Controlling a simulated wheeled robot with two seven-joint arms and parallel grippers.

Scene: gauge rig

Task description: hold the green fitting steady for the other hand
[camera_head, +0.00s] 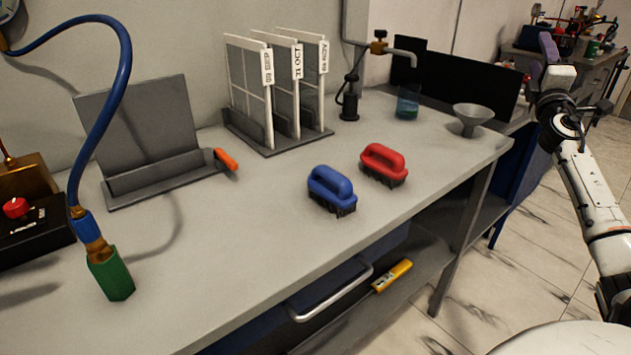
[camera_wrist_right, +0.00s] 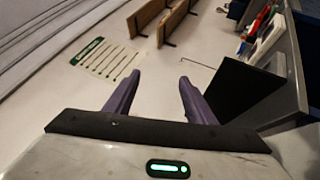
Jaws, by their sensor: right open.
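The green fitting (camera_head: 112,275) is a hex-sided piece at the lower left of the head view. It stands slightly tilted at the bench top, below a brass collar (camera_head: 97,249) on the end of a curved blue hose (camera_head: 108,105). My right gripper (camera_head: 548,48) is at the upper right of the head view, beyond the bench's right end and far from the fitting. In the right wrist view its two purple fingers (camera_wrist_right: 160,77) are apart with nothing between them. My left gripper is not in view.
A blue brush (camera_head: 331,188) and a red brush (camera_head: 383,162) lie mid-bench. A grey stand (camera_head: 150,180) with an orange-handled tool (camera_head: 226,159) and a card rack (camera_head: 280,145) stand behind. A funnel (camera_head: 473,117) is at the right end. The front-centre bench is clear.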

